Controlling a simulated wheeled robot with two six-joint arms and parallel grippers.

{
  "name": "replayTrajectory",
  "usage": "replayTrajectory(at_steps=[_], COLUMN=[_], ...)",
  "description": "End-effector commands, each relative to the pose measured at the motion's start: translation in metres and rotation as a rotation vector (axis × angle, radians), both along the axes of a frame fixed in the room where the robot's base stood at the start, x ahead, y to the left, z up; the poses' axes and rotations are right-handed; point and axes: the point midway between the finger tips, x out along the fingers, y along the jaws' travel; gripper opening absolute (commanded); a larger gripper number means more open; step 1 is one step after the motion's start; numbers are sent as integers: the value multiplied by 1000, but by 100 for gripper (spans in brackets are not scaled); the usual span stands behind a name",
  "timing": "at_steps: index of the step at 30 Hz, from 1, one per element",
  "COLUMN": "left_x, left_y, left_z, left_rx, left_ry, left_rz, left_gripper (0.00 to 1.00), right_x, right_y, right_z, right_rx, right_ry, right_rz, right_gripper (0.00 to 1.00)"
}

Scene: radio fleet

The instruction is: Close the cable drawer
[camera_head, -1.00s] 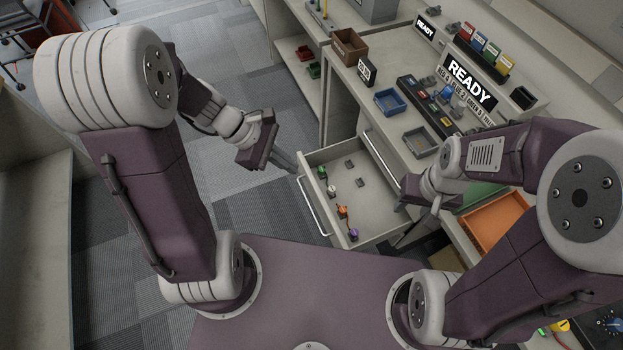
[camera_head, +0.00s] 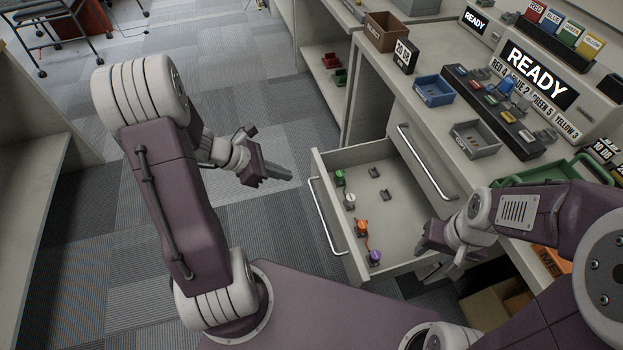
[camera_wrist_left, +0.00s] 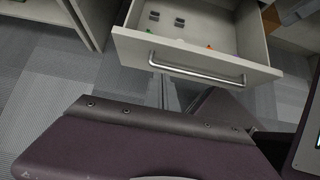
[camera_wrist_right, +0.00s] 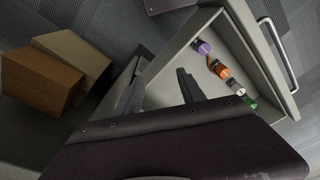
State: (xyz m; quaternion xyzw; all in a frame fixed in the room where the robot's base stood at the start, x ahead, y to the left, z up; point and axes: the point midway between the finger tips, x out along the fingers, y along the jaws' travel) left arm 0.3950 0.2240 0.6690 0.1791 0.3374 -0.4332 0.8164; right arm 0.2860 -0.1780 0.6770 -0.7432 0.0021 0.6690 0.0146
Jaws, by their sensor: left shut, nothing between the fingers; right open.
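The cable drawer (camera_head: 395,228) stands pulled out of the bench, with a silver bar handle (camera_head: 327,217) on its front. Inside lie green, white, orange and purple connectors along the front and small dark clips near the back. My left gripper (camera_head: 286,174) is shut and empty, in front of the drawer's far corner and apart from the handle. In the left wrist view the drawer front and its handle (camera_wrist_left: 197,69) lie just beyond the gripper. My right gripper (camera_head: 424,244) is open at the drawer's near side; the right wrist view shows a finger (camera_wrist_right: 189,86) over the drawer.
A closed drawer with a silver handle (camera_head: 427,162) is in the bench front beside the open one. Blue (camera_head: 434,90) and grey (camera_head: 475,139) trays stand on the benchtop. Cardboard boxes (camera_wrist_right: 54,70) lie below at the near side. Carpet left of the drawer is clear.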

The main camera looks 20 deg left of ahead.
Motion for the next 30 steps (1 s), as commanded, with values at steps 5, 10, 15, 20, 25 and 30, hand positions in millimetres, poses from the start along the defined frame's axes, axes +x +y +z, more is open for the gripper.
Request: replayTrajectory(at_steps=[5, 10, 15, 20, 25, 30], left_x=[15, 31, 42, 45, 45, 47], left_y=[-25, -47, -63, -67, -67, -67], left_z=[-35, -44, -42, -41, -41, -40], left_rx=[0, 2, 2, 1, 1, 1], left_ry=[2, -2, -1, 0, 1, 0], left_rz=[-5, -7, -4, -1, 0, -1], left_gripper=[0, 0, 0, 0, 0, 0], right_x=[0, 0, 0, 0, 0, 0], right_y=[0, 0, 0, 0, 0, 0], right_z=[-26, -35, -38, -38, -38, -37], right_rx=[0, 0, 0, 0, 0, 0], right_ry=[1, 1, 0, 0, 0, 0], right_rz=[0, 0, 0, 0, 0, 0], right_gripper=[47, 47, 47, 47, 47, 47])
